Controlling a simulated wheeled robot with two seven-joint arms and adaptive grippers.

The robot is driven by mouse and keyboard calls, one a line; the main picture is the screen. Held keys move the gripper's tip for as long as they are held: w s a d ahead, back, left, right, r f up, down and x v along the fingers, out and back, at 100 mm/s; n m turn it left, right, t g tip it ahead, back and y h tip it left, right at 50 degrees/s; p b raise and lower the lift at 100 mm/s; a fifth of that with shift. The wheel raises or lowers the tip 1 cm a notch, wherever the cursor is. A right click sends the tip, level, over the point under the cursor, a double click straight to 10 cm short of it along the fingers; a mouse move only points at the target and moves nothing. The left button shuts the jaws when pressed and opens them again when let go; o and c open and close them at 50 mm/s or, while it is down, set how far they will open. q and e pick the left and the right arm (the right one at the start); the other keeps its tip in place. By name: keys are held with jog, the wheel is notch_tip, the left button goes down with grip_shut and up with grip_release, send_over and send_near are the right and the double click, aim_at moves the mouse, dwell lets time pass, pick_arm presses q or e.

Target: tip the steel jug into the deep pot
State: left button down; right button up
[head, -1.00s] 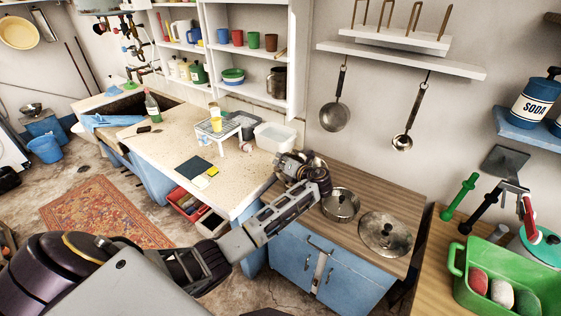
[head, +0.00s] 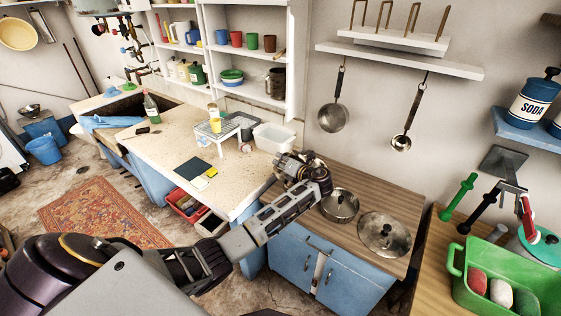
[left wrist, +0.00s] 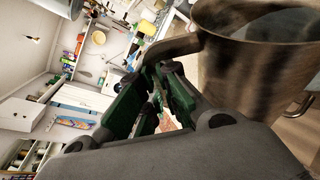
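The steel jug (left wrist: 250,75) fills the right of the left wrist view, its rim at the top and its handle reaching left to my fingers. My left gripper (left wrist: 160,85) has its green-padded fingers around that handle and appears shut on it. In the head view my left gripper (head: 303,168) is over the far left part of the wooden counter and mostly hides the jug. The deep pot (head: 339,207), steel and uncovered, stands just right of and nearer than the gripper. The jug's tilt and contents cannot be told. My right gripper is not in view.
A steel lid (head: 384,236) lies right of the pot on the wooden counter (head: 372,193). A white tub (head: 274,137) stands on the pale worktop to the left. A green crate (head: 505,285) is at the right.

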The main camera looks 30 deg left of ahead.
pick_arm(q)
jog(key=shift+w+d+r+m+g+y, duration=0.2)
jog(key=shift+w+d+r+m, duration=0.15)
jog(key=shift+w+m, duration=0.25)
jog(key=shift+w+d+r+m+g+y, duration=0.1)
jog(key=shift+w+d+r+m+y, duration=0.1)
jog(key=shift+w+d+m, duration=0.3)
dwell(5.7)
jog(key=shift+a, duration=0.1)
